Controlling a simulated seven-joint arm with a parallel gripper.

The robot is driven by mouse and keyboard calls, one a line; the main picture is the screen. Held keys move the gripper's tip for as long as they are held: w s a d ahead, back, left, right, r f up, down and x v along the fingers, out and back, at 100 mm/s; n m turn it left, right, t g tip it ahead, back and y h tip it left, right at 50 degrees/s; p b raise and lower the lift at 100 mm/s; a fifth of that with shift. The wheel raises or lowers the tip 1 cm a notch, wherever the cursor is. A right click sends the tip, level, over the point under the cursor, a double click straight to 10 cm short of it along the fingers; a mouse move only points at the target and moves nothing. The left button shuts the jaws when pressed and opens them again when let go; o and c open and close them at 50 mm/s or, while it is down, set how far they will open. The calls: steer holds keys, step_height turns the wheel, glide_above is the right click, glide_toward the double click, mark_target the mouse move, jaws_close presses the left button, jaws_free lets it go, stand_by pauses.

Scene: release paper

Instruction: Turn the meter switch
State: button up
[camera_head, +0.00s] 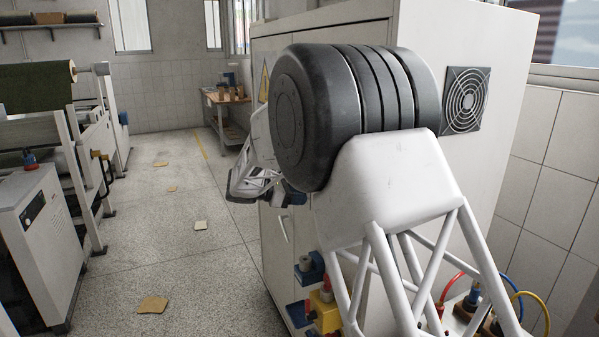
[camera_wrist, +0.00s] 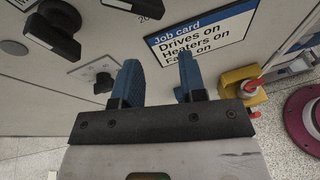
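In the wrist view a pale cabinet panel carries a large black rotary knob (camera_wrist: 55,28) at the upper left. A smaller black switch (camera_wrist: 103,83) sits on a light square plate left of my fingers. I cannot read which one is the meter switch. My gripper (camera_wrist: 159,60) has two blue fingers, apart with nothing between them, in front of the panel. The left finger is near the small switch; I cannot tell if they touch.
A job card (camera_wrist: 203,32) reads "Drives on, Heaters on". A yellow block with red parts (camera_wrist: 240,78) sticks out right of my fingers. A dark pink disc (camera_wrist: 305,118) is at the far right. In the head view, the floor aisle (camera_head: 190,255) left of the cabinet holds only scraps.

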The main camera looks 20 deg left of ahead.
steer(key=w+a+r+n+t+h, duration=0.1)
steer(key=w+a+r+n+t, duration=0.1)
steer(key=a, duration=0.6)
step_height(320, 180, up, 3)
steer(key=shift+w+f+n+t, duration=0.1)
steer(key=shift+w+n+t, duration=0.35)
steer(key=shift+t, duration=0.45)
steer(key=x, duration=0.7)
steer(key=shift+w+d, duration=0.15)
steer(key=shift+d, duration=0.15)
steer(key=shift+c, duration=0.4)
steer(key=c, duration=0.6)
